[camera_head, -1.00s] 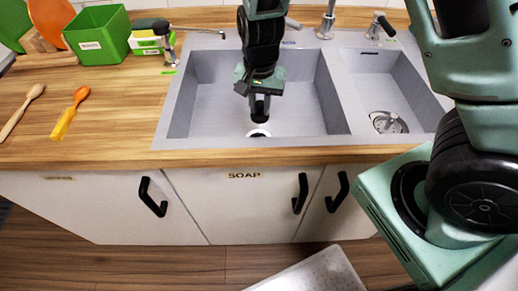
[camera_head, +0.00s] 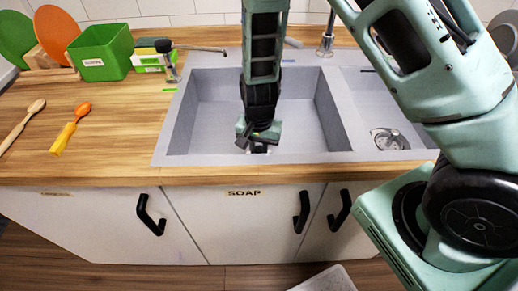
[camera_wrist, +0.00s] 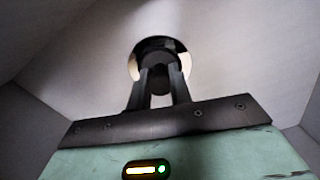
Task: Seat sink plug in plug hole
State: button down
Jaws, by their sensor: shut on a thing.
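My gripper (camera_head: 258,148) reaches down into the large left basin of the grey sink (camera_head: 205,115). In the wrist view my gripper (camera_wrist: 161,75) is shut on the dark sink plug (camera_wrist: 158,58), which shows between and beyond the fingertips. The plug hole (camera_wrist: 186,64) shows as a round opening with a pale rim behind the plug, and the plug overlaps it in this view. I cannot tell whether the plug touches the hole or sits in it. In the head view my gripper hides the plug and the hole.
The right basin has its own metal drain (camera_head: 388,139). The tap (camera_head: 327,42) stands behind the sink. A green box (camera_head: 103,53), a sponge pack (camera_head: 148,62) and an orange spoon (camera_head: 72,125) lie on the left counter. The basin walls stand around my gripper.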

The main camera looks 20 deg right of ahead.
jog(key=shift+f, duration=0.15)
jog(key=c, duration=1.3)
grip_release()
